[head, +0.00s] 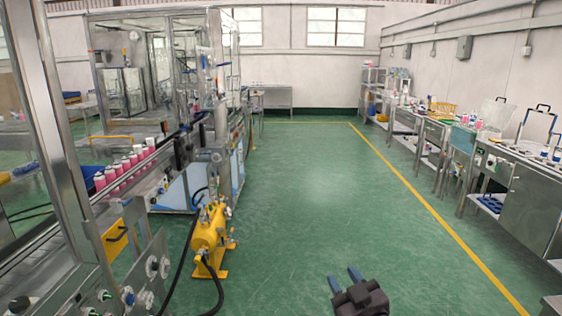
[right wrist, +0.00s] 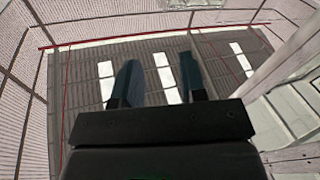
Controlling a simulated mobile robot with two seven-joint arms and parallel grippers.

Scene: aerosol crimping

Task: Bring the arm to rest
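My right gripper (head: 345,280) shows at the bottom of the head view, right of centre, over the green floor. Its two blue fingers stand apart with nothing between them. In the right wrist view the two dark fingers of the right gripper (right wrist: 158,82) are also apart and empty, with a ceiling-like surface and bright panels beyond them. My left gripper is not in the head view.
A conveyor (head: 140,188) with several pink cans and steel machinery stands on the left. A yellow tank (head: 208,232) stands on the floor beside it. Steel tables (head: 535,200) with various items line the right wall. The green floor (head: 300,190) between is clear.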

